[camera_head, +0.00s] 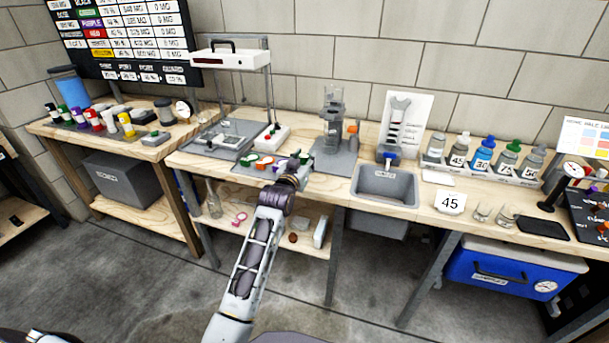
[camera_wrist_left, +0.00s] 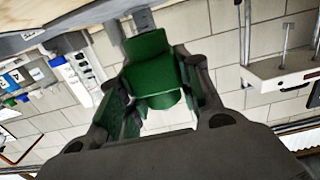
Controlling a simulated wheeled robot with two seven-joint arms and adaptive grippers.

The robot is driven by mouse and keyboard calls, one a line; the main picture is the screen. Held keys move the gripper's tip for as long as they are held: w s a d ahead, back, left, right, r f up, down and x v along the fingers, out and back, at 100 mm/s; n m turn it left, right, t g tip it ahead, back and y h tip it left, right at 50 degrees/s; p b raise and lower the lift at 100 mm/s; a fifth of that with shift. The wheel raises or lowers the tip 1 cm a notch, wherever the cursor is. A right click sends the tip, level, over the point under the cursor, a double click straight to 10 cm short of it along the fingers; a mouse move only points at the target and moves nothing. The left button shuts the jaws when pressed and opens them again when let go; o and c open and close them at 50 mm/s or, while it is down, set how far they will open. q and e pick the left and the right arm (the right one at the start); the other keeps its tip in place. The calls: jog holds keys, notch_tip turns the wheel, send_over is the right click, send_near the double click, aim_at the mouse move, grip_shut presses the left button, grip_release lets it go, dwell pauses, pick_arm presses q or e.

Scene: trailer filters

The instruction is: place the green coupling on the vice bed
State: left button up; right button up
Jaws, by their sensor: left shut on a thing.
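The green coupling (camera_wrist_left: 152,68) is between the fingers of my left gripper (camera_wrist_left: 158,92) in the left wrist view, and the gripper is shut on it. In the head view my left gripper (camera_head: 298,165) is over the front of the middle bench, beside a grey tray (camera_head: 243,167) of small coloured parts. The coupling is too small and hidden there to tell clearly. A grey upright device with an orange knob (camera_head: 333,125) stands on a grey base just behind and right of the gripper. I cannot tell for sure whether this is the vice bed. My right gripper is not in view.
A grey frame press (camera_head: 235,60) stands at the back left of the bench. A sink (camera_head: 385,183) is to the right, then a rack of bottles (camera_head: 480,172). A white tool board (camera_head: 408,120) leans behind the sink. Clear wood shows at the front edge.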

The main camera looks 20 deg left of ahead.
pick_arm(q)
jog(key=shift+f, duration=0.45)
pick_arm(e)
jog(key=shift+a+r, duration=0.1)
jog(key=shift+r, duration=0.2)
pick_arm(q)
jog(key=shift+f, duration=0.5)
jog(key=shift+f+b, duration=0.4)
jog(key=shift+f, duration=1.15)
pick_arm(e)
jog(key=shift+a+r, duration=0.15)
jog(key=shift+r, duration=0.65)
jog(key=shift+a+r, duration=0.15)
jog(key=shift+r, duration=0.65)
pick_arm(q)
jog(key=shift+f, duration=0.1)
jog(key=o, duration=1)
